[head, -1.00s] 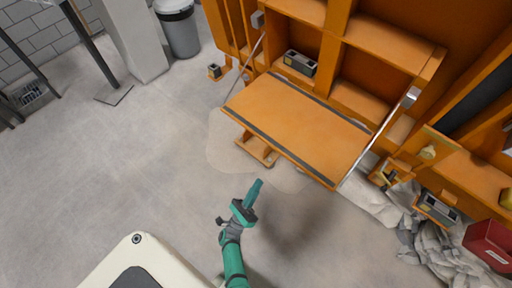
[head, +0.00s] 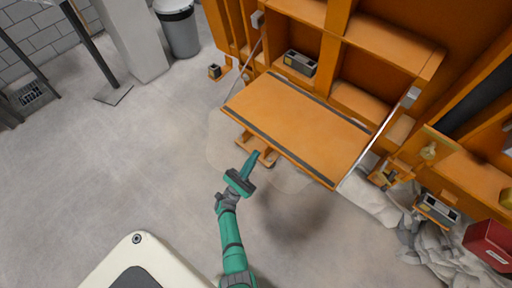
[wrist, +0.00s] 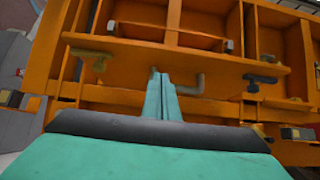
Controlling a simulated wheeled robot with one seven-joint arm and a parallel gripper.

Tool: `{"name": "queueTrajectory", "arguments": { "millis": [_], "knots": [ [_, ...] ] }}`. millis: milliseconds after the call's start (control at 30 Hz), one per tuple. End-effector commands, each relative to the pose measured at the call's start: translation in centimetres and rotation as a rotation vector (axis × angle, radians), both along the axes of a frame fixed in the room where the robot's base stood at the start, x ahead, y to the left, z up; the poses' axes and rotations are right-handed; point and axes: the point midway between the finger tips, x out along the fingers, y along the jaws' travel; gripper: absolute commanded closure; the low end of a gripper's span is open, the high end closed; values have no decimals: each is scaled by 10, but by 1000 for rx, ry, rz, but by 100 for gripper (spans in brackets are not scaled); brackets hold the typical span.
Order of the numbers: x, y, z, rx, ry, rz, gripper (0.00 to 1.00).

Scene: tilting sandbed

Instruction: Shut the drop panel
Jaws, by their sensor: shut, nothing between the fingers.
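The drop panel (head: 298,126) is an orange board with dark edge strips, hanging open and roughly level from the orange cabinet. Metal stays run up from both sides of it. My gripper (head: 254,156) is green, shut and empty, in front of and apart from the panel's near edge in the head view. In the wrist view my gripper (wrist: 160,80) points at an orange framed surface, which seems to be the panel's underside (wrist: 150,54), with a bent metal rod beside the fingertips. I cannot tell whether they touch.
The cabinet's open shelves (head: 390,48) hold a grey box (head: 300,63). At right are rubble (head: 430,240), a red box (head: 490,244) and a small device (head: 438,208). A grey bin (head: 178,28) stands at the back left.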

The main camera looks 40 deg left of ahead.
Motion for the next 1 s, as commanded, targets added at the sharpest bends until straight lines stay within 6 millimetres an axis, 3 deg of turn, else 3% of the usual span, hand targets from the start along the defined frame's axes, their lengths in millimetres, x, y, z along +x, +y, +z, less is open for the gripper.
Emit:
{"name": "queueTrajectory", "arguments": {
  "millis": [100,467,1000],
  "knots": [
    [16,-3,17,1,-2,-3,100],
    [15,-2,50,0,0,0,100],
    [15,-1,56,-1,2,0,100]
  ]
}}
